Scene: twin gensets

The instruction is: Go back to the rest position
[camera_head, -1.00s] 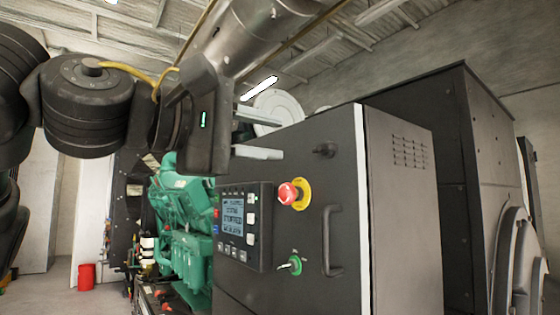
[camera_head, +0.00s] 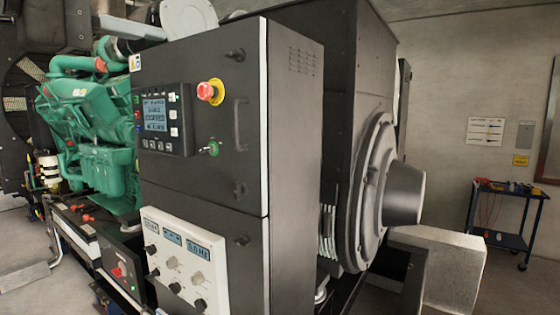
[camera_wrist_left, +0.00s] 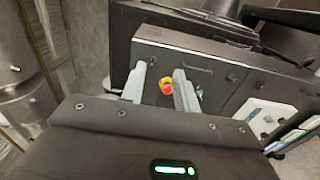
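My left gripper (camera_wrist_left: 160,82) shows in the left wrist view. Its two pale fingers are apart with nothing between them. The red button (camera_wrist_left: 167,88) shows beyond the gap, apart from the fingers. Neither gripper can be made out in the head view. My right gripper is in no frame.
A green engine (camera_head: 95,130) stands left of the cabinet. A white panel with dials (camera_head: 180,265) is below. A large round dark housing (camera_head: 375,195) is at the right. A blue cart (camera_head: 505,210) with tools stands by the far wall, with open floor around it.

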